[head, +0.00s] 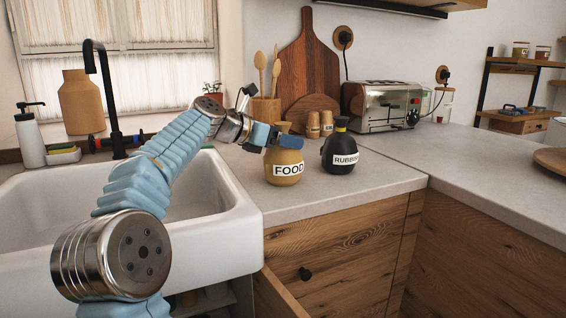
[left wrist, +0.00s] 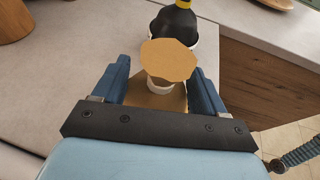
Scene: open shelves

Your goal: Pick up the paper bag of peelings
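The brown paper bag labelled FOOD (head: 285,168) stands upright on the counter near its front edge, right of the sink. I take it to be the bag of peelings. Its flared top (left wrist: 168,60) shows in the left wrist view, above a narrow pale neck band. My left gripper (head: 278,138) reaches in from the left at the bag's neck. In the left wrist view its two blue fingers (left wrist: 160,85) are apart, one on each side of the bag's top, with gaps visible. My right gripper is not in view.
A black bag labelled RUBBISH (head: 340,153) stands close to the right of the brown bag. Wooden shakers (head: 313,125), a utensil pot (head: 266,109) and a toaster (head: 385,106) stand behind. The white sink (head: 225,215) is left. A drawer (head: 279,298) below is pulled out.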

